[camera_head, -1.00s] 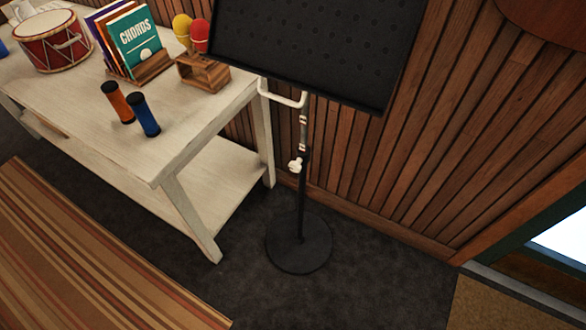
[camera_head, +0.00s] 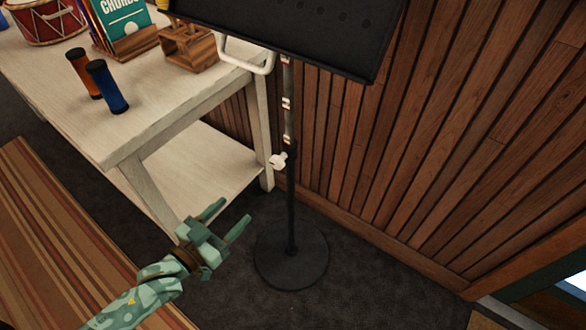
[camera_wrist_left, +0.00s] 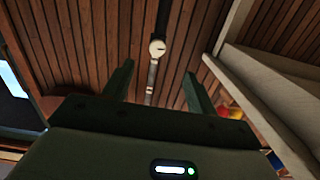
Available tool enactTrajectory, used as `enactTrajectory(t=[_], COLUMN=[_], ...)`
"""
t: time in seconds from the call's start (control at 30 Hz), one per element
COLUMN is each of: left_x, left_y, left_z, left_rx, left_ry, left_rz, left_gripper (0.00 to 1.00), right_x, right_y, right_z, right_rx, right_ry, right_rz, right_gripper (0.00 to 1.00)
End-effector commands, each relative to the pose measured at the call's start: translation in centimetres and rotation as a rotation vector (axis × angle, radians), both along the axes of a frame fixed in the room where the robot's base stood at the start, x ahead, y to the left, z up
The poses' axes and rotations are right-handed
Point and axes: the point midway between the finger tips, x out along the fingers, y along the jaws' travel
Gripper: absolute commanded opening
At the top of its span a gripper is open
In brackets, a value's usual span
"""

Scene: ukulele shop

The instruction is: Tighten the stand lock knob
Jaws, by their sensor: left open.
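The white stand lock knob (camera_head: 278,160) sticks out to the left of the thin pole of the black music stand (camera_head: 291,210). The stand is upright on its round base. In the left wrist view the knob (camera_wrist_left: 157,47) shows as a pale round face beyond and between my fingers. My left gripper (camera_head: 226,214) is open and empty, below and left of the knob in the head view and apart from it. It also shows in the left wrist view (camera_wrist_left: 158,85). My right gripper is not in view.
A whitewashed table (camera_head: 150,120) stands left of the stand, holding an orange shaker (camera_head: 83,73), a blue shaker (camera_head: 106,87) and a drum (camera_head: 45,20). A slatted wood wall (camera_head: 430,130) is behind. A striped rug (camera_head: 50,240) lies at lower left. Dark floor surrounds the base.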

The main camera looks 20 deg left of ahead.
Motion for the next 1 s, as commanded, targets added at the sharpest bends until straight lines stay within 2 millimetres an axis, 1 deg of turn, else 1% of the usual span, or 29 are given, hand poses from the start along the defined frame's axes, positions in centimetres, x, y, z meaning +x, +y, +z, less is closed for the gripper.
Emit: enactTrajectory(t=[0.03, 0.07, 0.17, 0.27, 0.3, 0.4, 0.6, 0.7, 0.83, 1.0], left_x=[0.2, 0.2, 1.0, 2.6, 3.4, 5.9, 10.7, 12.6, 14.3, 15.3], left_y=[-0.3, -0.3, -0.6, -1.1, -1.4, -2.3, -4.1, -4.8, -5.4, -5.7], left_z=[1.1, 1.2, 1.2, 1.0, 0.9, 0.8, 0.6, 0.6, 0.8, 1.0], left_rx=[-0.027, -0.040, -0.054, -0.054, -0.054, -0.053, -0.052, -0.052, -0.051, -0.049], left_ry=[-0.026, -0.034, -0.040, -0.038, -0.038, -0.037, -0.034, -0.032, -0.034, -0.033], left_rz=[-0.004, -0.004, -0.004, -0.003, -0.003, -0.003, -0.003, -0.003, -0.003, -0.002], left_gripper=[0.58, 0.58, 0.58, 0.58, 0.58, 0.58, 0.58, 0.58, 0.58, 0.58], right_x=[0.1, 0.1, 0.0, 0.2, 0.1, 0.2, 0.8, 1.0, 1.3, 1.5], right_y=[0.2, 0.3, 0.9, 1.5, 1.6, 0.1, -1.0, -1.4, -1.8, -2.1], right_z=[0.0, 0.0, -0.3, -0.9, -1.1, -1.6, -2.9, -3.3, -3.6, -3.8], right_rx=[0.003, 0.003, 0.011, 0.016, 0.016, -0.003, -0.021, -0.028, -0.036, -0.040], right_ry=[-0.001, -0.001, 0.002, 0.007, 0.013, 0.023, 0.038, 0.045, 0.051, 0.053], right_rz=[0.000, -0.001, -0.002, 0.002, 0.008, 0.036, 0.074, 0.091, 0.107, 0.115], right_gripper=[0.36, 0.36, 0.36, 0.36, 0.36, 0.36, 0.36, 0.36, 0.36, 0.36])
